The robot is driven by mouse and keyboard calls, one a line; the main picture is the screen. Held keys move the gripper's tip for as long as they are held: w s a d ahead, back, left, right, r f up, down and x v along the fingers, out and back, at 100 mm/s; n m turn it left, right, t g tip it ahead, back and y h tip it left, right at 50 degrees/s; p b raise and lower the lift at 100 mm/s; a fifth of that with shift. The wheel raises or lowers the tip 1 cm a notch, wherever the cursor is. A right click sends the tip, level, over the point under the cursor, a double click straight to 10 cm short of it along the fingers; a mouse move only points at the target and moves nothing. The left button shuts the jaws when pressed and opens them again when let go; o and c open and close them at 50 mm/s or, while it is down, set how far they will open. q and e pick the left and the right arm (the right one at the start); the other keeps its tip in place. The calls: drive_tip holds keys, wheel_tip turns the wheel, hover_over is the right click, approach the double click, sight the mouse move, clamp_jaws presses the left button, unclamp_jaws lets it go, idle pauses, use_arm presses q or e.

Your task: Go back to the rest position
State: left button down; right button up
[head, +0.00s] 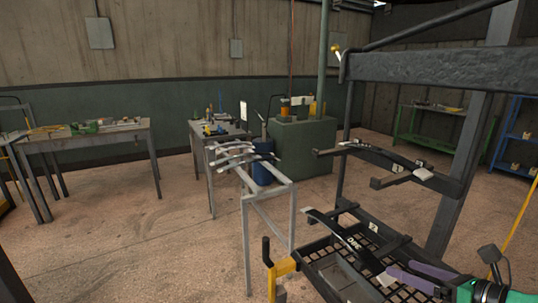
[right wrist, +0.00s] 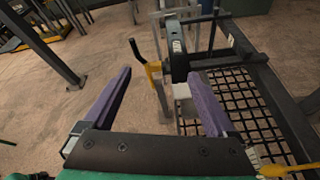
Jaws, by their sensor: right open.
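My right gripper (head: 398,271) is at the lower right of the head view, low over the near end of the black cart. Its purple fingers stand wide apart in the right wrist view (right wrist: 163,73), with nothing gripped between them. A dark, curved leaf spring with white lettering (head: 338,232) lies on the cart's lower part, its near end close to my fingertips. In the right wrist view the dark lettered spring (right wrist: 178,58) shows just beyond the gap between the fingers. My left gripper is not in view.
The black cart (head: 440,68) has a tall frame and side arms bearing another spring (head: 385,158). A grey stand (head: 268,190) holds several springs beside it. A yellow-black handle (head: 283,268) rises near the gripper. Workbenches (head: 95,138) line the wall. Floor at left is open.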

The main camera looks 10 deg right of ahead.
wheel_tip(320, 180, up, 6)
drive_tip(key=w+d+m+t+h, duration=0.15)
drive_tip(key=m+t+h, duration=0.25)
drive_tip(key=m+t, duration=0.55)
wheel_tip(320, 180, down, 14)
drive_tip(key=s+d+r+m+g+h, duration=0.15)
drive_tip(key=m+g+h, duration=0.7)
drive_tip(key=m, duration=1.25)
drive_tip(key=s+a+f+m+g+y, duration=0.2)
drive_tip(key=s+a+f+g+y, duration=0.3)
drive_tip(key=a+f, duration=0.35)
drive_tip(key=s+a+f+m+g+y, duration=0.2)
drive_tip(key=s+a+f+g+y, duration=0.2)
drive_tip(key=s+a+f+g, duration=0.4)
wheel_tip(320, 180, down, 13)
drive_tip(key=w+t, duration=0.2)
drive_tip(key=w, duration=0.1)
drive_tip(key=s+d+f+g, duration=0.2)
drive_tip(key=s+f, duration=1.8)
drive_tip(key=f, duration=0.3)
drive_tip(key=shift+d+f+h, duration=0.2)
drive_tip(key=shift+f+h, duration=0.1)
drive_tip(key=shift+h, duration=0.15)
